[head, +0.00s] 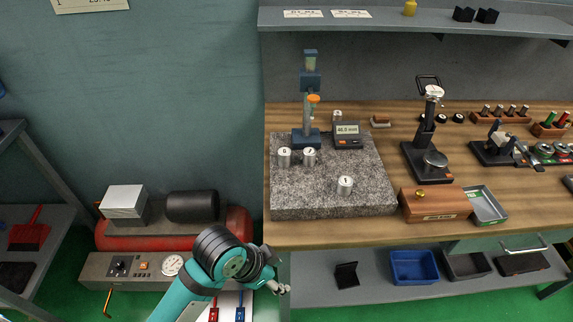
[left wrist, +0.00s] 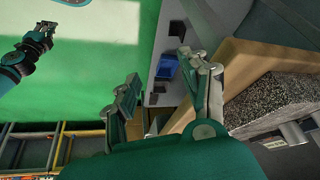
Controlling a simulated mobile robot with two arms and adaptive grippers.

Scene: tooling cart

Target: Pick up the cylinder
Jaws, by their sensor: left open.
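Several silver metal cylinders with white numbered tops stand on the speckled granite plate (head: 300,200). One cylinder (head: 345,186) stands alone near the plate's front. Two others, a left one (head: 284,157) and a right one (head: 309,157), stand side by side farther back. My left gripper (head: 278,276) is below and left of the bench's front left corner, apart from the cylinders. Its fingers (left wrist: 158,88) are open and empty. My right gripper (left wrist: 46,30) shows small in the left wrist view; its jaw state is unclear.
The wooden bench (head: 450,230) has a blue-grey height gauge (head: 307,100), a digital readout (head: 347,134) and a wooden box (head: 434,203). A blue bin (head: 414,267) sits on the lower shelf. A red compressor (head: 150,235) stands left of the bench. A shelf (head: 420,20) runs above.

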